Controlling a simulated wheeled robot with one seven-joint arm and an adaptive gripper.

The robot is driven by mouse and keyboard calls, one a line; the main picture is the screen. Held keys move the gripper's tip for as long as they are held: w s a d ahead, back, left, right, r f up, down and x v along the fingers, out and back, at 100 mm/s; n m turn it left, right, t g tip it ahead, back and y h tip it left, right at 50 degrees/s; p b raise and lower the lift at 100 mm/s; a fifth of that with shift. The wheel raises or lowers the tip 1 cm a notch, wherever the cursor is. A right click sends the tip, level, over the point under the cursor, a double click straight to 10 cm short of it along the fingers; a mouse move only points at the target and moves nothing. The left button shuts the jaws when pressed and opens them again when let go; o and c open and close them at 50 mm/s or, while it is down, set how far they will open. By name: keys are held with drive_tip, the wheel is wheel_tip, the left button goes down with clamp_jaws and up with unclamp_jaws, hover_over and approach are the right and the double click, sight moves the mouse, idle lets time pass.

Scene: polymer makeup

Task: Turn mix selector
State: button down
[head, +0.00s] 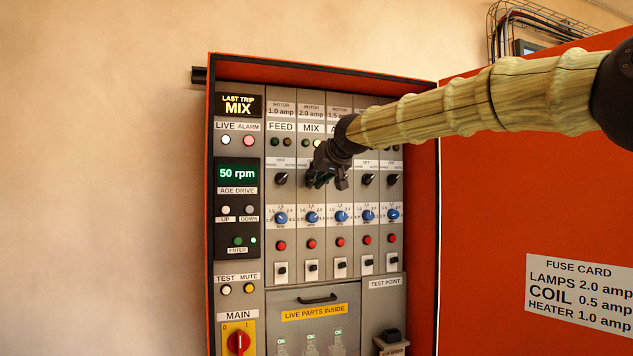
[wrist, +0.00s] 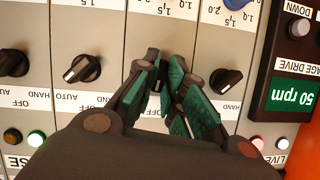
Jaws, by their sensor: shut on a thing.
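The control panel's MIX column, marked by its MIX label (head: 311,128), is the second motor column in the head view. My gripper (head: 316,179) is at the selector row of that column. In the wrist view, which shows the panel upside down, its green-padded fingertips (wrist: 170,78) are closed in on the MIX selector. The fingers hide most of that knob, so I cannot tell its pointer direction. The black FEED selector (head: 281,179) is just left of my gripper; it also shows in the wrist view (wrist: 226,80), apart from the fingers.
Neighbouring black selectors (wrist: 82,68) sit close beside my fingers. Below are blue dials (head: 312,218), red buttons (head: 311,244) and small switches. The orange cabinet door (head: 480,220) stands open on the right.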

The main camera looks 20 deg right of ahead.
drive_tip(key=shift+n+h, duration=0.3)
drive_tip(key=shift+n, duration=0.3)
drive_tip(key=c, duration=1.5)
unclamp_jaws()
drive_tip(key=v, duration=0.7)
drive_tip(key=shift+s, duration=0.25)
